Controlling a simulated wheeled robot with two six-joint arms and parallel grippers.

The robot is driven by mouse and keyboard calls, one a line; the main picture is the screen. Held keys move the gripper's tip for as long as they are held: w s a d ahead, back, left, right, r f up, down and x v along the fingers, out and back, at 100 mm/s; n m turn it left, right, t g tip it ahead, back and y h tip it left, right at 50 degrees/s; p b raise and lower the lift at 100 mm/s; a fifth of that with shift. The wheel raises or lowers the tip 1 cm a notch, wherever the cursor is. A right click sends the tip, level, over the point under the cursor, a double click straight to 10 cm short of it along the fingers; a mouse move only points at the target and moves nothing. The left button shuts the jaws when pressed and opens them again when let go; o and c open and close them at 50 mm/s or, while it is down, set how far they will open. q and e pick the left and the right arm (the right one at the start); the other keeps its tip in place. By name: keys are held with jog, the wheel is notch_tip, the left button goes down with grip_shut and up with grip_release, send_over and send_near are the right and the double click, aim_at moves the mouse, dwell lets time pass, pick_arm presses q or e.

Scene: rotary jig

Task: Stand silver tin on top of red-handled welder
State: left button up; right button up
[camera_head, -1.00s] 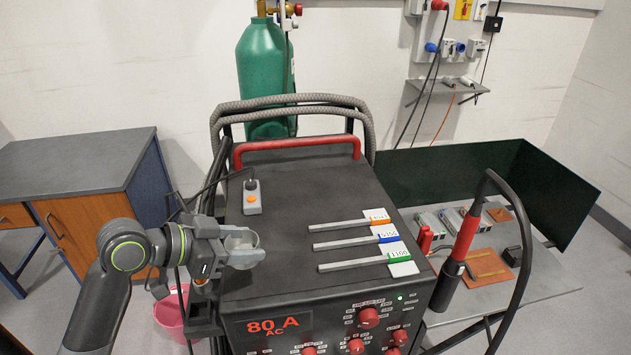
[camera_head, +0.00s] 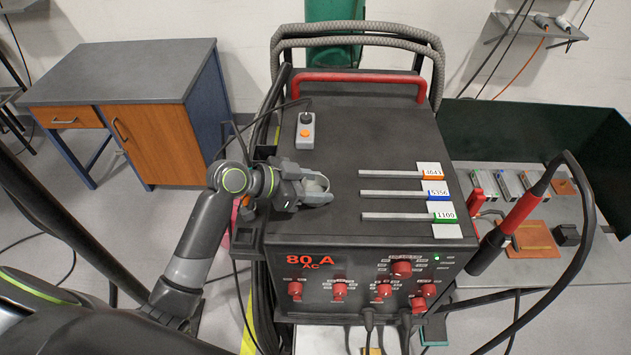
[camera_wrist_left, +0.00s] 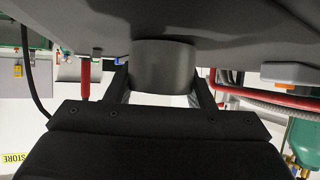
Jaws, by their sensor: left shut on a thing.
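The silver tin (camera_head: 316,183) is a short grey cylinder, partly hidden by the fingers in the head view. My left gripper (camera_head: 318,191) is shut on it, over the left part of the welder's dark top. The red-handled welder (camera_head: 350,140) is a big dark box with a red bar handle at the back and red knobs in front. In the left wrist view the tin (camera_wrist_left: 163,66) is between the two fingers, its upper end in the picture close against a grey surface; I cannot tell whether they touch. My right gripper is not in view.
A grey remote with an orange button (camera_head: 304,132) lies on the welder top behind the tin. Three grey rods (camera_head: 392,194) with numbered tags lie to the right. A red torch (camera_head: 522,212) hangs by the right edge. The top's middle is clear.

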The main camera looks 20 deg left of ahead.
pick_arm(q)
jog(key=shift+s, duration=0.15)
jog(key=shift+f, duration=0.2)
jog(key=o, duration=1)
jog(key=shift+c, duration=0.2)
jog(key=shift+r, duration=0.1)
jog(key=shift+r, duration=0.2)
jog(key=b+v, duration=0.2)
jog(key=v, duration=0.8)
jog(key=shift+a+f+b, duration=0.15)
jog(key=shift+a+b, duration=0.05)
jog(key=shift+b, duration=0.1)
jog(key=shift+v, duration=0.8)
